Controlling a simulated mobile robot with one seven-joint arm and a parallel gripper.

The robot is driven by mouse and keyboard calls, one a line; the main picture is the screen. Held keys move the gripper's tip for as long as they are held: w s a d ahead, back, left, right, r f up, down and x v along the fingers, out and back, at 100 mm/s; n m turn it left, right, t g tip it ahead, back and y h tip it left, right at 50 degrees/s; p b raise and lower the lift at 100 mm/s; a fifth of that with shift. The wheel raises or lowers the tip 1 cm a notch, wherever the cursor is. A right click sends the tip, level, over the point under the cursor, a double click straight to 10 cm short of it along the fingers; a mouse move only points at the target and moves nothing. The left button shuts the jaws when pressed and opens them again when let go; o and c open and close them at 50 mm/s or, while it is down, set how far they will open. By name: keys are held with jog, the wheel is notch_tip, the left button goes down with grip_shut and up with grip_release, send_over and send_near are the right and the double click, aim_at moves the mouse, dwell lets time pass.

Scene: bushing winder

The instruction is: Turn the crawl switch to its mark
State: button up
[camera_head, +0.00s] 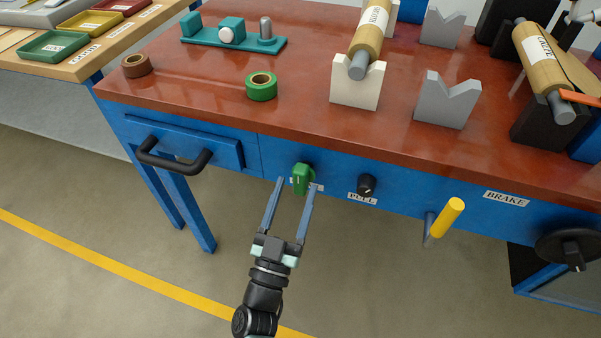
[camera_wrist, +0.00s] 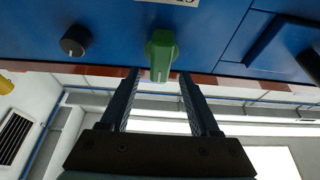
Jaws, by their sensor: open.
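A green switch knob (camera_head: 301,177) sits on the blue front panel of the bench. I take it to be the crawl switch; its label is mostly hidden, so I cannot read its name or see the mark. My gripper (camera_head: 297,184) is open, its two long fingers pointing at the panel, one on each side of the green knob. In the wrist view the knob (camera_wrist: 161,54) shows between and just beyond the fingertips (camera_wrist: 159,74). Its grip bar looks roughly upright there. I see no contact; the jaws hold nothing.
A black knob (camera_head: 366,185) with a label sits right of the switch. A yellow handle (camera_head: 446,216) sticks out farther right, near the BRAKE label (camera_head: 506,199) and a black handwheel (camera_head: 570,247). A drawer with a black handle (camera_head: 173,158) is on the left. The floor before the bench is clear.

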aim_at(299, 182)
jog(key=shift+x, duration=2.1)
grip_shut()
